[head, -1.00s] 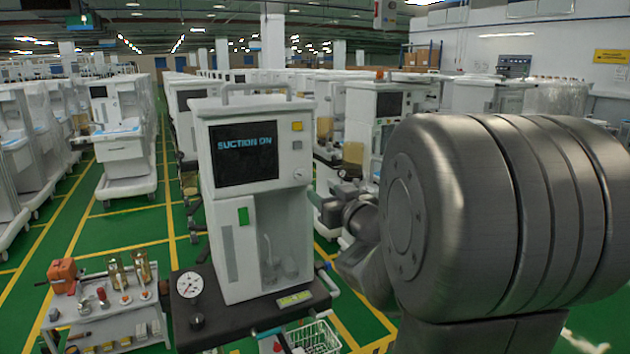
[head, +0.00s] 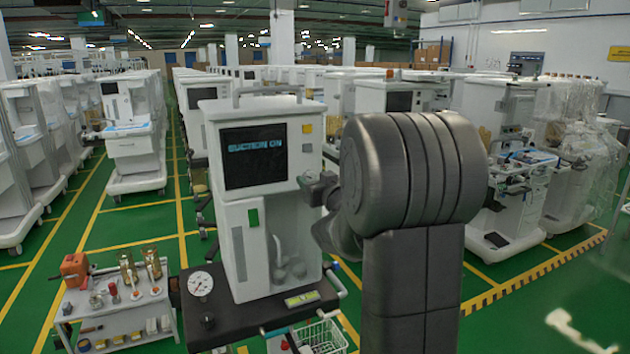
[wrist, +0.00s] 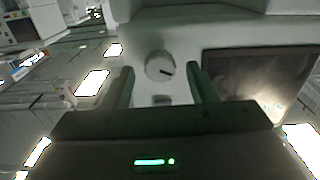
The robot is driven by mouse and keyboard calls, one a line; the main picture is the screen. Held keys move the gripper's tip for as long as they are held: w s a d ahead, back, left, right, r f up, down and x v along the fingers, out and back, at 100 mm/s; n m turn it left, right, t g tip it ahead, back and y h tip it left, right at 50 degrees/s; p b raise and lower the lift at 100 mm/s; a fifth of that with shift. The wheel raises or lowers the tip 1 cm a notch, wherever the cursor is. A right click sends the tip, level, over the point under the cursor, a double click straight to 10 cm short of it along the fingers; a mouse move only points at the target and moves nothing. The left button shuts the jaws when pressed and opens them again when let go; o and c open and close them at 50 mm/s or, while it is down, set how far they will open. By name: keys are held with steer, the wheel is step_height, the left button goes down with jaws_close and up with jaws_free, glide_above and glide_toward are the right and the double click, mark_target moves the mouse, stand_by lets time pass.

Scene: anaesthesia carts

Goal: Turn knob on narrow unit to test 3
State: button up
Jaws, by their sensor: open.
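The narrow unit (head: 232,150) is a tall white cabinet with a dark screen (head: 265,153) reading "SUCTION ON". My gripper (wrist: 160,76) is open, with one green finger on each side of the knob and visible gaps between. I cannot tell whether the fingertips reach past the knob's face.
A black shelf with a round gauge (head: 200,284) juts from the unit's base. A small cart (head: 125,318) with an orange device (head: 75,268) stands at left. A wire basket (head: 322,337) hangs at the front. Other white machines stand behind; green floor is open at right.

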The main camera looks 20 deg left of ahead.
steer(key=c, duration=1)
steer(key=shift+m, duration=0.6)
steer(key=o, duration=1)
steer(key=b+v, duration=0.1)
steer(key=v, duration=1.3)
steer(key=shift+b, duration=0.4)
steer(key=shift+w, duration=0.15)
